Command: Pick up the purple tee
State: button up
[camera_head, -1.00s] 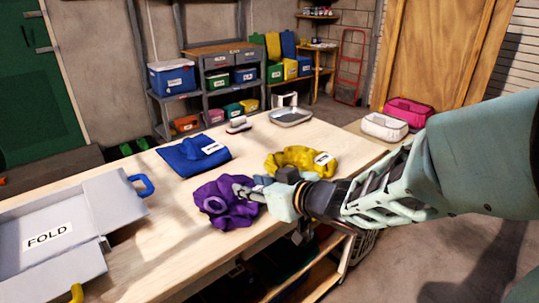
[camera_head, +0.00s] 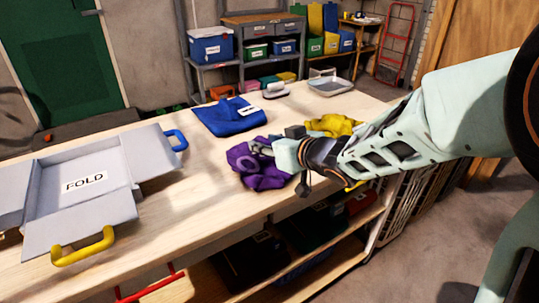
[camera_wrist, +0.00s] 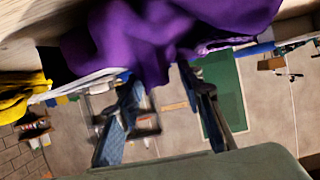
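The purple tee (camera_head: 252,175) is a crumpled heap at the front middle of the workbench, left of the yellow garment. My gripper (camera_head: 262,148) reaches in from the right, its fingers at the upper part of the tee. In the wrist view the purple tee (camera_wrist: 190,30) fills the top, and a fold of it hangs between the two fingertips of my gripper (camera_wrist: 158,78). The fingers lean in on this fold and look shut on it; the exact contact is partly hidden. The tee looks still on or just above the table.
A grey folding board (camera_head: 110,205) marked FOLD, with blue and yellow handles, lies at left. A folded blue garment (camera_head: 230,116) lies behind the tee, a yellow garment (camera_head: 335,126) behind the gripper. A grey tray (camera_head: 330,87) stands farther back. Bare wood lies between board and tee.

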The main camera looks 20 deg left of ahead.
grip_shut()
jog(key=shift+r, duration=0.15)
